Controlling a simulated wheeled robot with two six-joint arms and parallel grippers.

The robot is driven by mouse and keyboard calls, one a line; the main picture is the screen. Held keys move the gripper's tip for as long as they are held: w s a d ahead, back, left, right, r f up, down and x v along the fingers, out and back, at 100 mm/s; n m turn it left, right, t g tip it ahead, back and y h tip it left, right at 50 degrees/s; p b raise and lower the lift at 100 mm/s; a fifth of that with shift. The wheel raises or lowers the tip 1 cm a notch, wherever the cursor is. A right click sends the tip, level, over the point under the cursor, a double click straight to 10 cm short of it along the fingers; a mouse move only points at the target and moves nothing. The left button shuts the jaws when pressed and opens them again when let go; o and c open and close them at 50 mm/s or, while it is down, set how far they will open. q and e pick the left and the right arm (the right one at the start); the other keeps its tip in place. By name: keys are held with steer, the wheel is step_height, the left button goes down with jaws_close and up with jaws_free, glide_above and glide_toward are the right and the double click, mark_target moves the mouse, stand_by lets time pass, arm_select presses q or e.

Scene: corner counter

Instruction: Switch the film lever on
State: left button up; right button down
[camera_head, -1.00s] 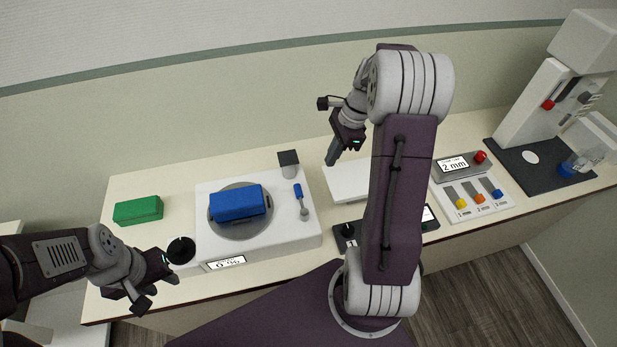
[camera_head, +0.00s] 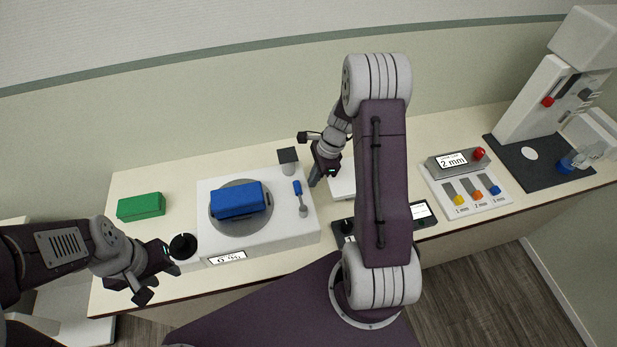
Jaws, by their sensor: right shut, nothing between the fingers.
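A white machine (camera_head: 271,234) stands on the counter at centre left, with a round grey turntable (camera_head: 247,225). A blue block (camera_head: 237,200) lies on the turntable. A small lever with a blue handle (camera_head: 297,187) sits on the machine's right side, its handle end towards the back. My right gripper (camera_head: 314,182) is shut and empty, pointing down just right of the blue handle; I cannot tell whether they touch. My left gripper (camera_head: 162,280) is open and empty, in front of the machine's left front corner.
A dark-capped post (camera_head: 288,157) stands behind the lever. A green block (camera_head: 141,206) lies left of the machine. My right arm partly hides a white plate (camera_head: 342,183) and a dark panel (camera_head: 421,214). A control box with coloured sliders (camera_head: 468,190) is further right.

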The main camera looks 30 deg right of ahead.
steer(key=shift+w+a, duration=0.15)
steer(key=shift+a, duration=0.9)
steer(key=shift+f, duration=0.1)
steer(key=shift+d, duration=0.15)
